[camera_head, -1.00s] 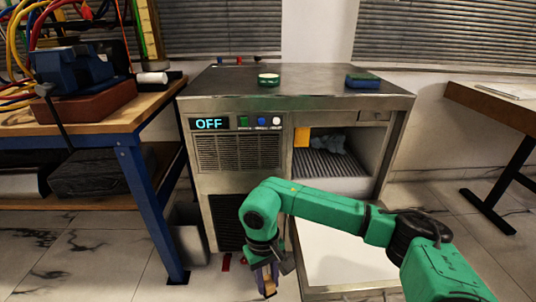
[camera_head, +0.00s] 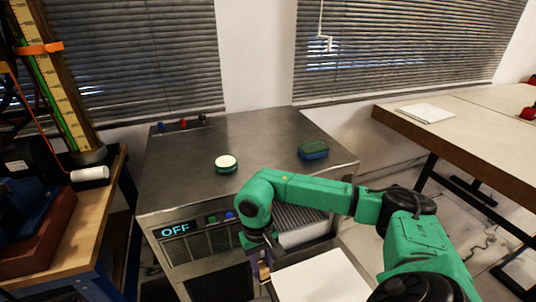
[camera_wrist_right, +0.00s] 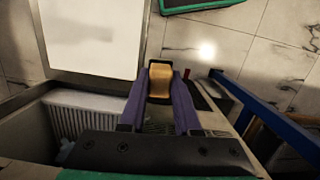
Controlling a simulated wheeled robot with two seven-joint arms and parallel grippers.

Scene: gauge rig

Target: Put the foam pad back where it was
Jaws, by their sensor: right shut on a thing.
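A tan-orange block, which looks like the foam pad (camera_wrist_right: 160,80), is held between the purple fingers of my right gripper (camera_wrist_right: 163,101). In the head view the right gripper (camera_head: 261,266) hangs fingers down in front of the metal cabinet (camera_head: 185,180), beside the white open panel (camera_head: 322,278). The held pad shows only as a small tan patch there. A green-and-blue sponge-like block (camera_head: 313,150) lies on the cabinet top, apart from the gripper. My left gripper is not in view.
A round green item with a pale top (camera_head: 226,164) stands on the cabinet top. The display (camera_head: 175,230) reads OFF. My right arm partly covers the cabinet's ribbed compartment (camera_head: 298,218). A wooden bench (camera_head: 95,215) stands left, a table (camera_head: 460,125) right.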

